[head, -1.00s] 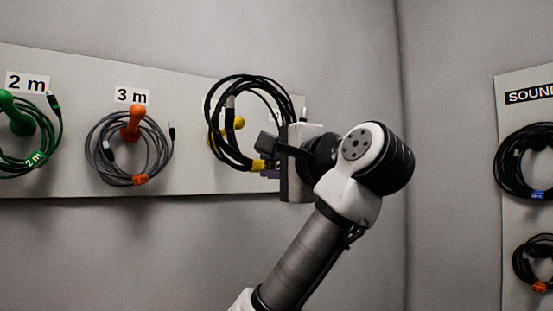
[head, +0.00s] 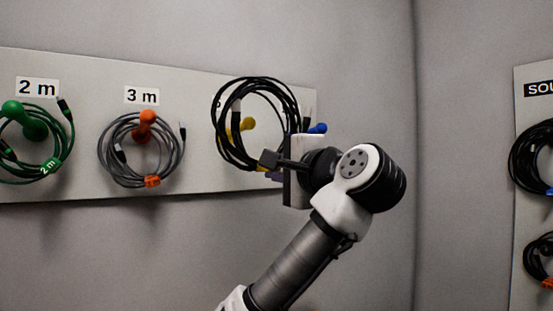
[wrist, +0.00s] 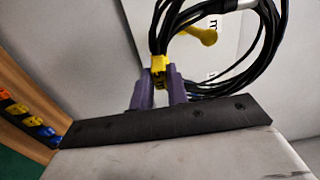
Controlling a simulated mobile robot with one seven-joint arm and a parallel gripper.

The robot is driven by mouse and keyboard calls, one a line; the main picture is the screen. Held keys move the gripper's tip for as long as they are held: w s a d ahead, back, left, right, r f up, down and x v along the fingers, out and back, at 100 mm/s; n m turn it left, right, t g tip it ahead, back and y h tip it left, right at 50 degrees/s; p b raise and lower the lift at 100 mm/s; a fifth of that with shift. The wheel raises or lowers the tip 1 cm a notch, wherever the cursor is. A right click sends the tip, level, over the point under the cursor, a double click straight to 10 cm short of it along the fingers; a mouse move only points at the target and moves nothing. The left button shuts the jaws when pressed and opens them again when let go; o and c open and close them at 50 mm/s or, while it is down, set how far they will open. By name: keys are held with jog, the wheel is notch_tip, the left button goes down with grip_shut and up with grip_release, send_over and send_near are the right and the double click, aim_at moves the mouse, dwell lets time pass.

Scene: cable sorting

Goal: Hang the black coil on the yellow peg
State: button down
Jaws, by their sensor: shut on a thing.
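The black coil (head: 222,135) hangs upright in my gripper (head: 270,168), in front of the pegboard. In the wrist view the purple fingers (wrist: 159,92) are shut on the coil's yellow tie (wrist: 159,66), and the black cable (wrist: 270,40) loops above them. The yellow peg (head: 248,124) shows through the coil's opening in the head view. In the wrist view the yellow peg (wrist: 203,33) also shows inside the loop. I cannot tell whether its tip is through the coil or still behind it. The label above the peg is mostly hidden by the coil.
A green coil (head: 62,150) on a green peg and a grey coil (head: 104,150) on an orange peg hang to the left. A blue peg (head: 318,128) shows just right of my gripper. More black coils (head: 520,160) hang on a board at far right.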

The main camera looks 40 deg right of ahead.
jog(key=shift+w+d+r+p, duration=0.2)
jog(key=shift+w+p, duration=0.2)
jog(key=shift+p, duration=2.45)
jog(key=w+f+p, duration=0.1)
jog(key=p, duration=0.6)
jog(key=shift+a+f, duration=0.1)
jog(key=shift+a, duration=0.1)
jog(key=shift+f+p+x, duration=0.2)
jog(key=shift+p+x, duration=0.9)
jog(key=shift+x, duration=0.15)
jog(key=shift+w+d+f, duration=0.1)
jog(key=shift+w+f, duration=0.1)
jog(key=shift+w, duration=0.05)
jog(key=w+d+f+b, duration=0.1)
jog(key=w+f, duration=0.3)
jog(key=w, duration=0.5)
jog(key=shift+d+f+g, duration=0.2)
jog(key=shift+d+g, duration=0.1)
jog(key=shift+d, duration=0.3)
jog(key=shift+w+f, duration=0.1)
jog(key=shift+f, duration=0.05)
jog(key=c, duration=1.3)
grip_release()
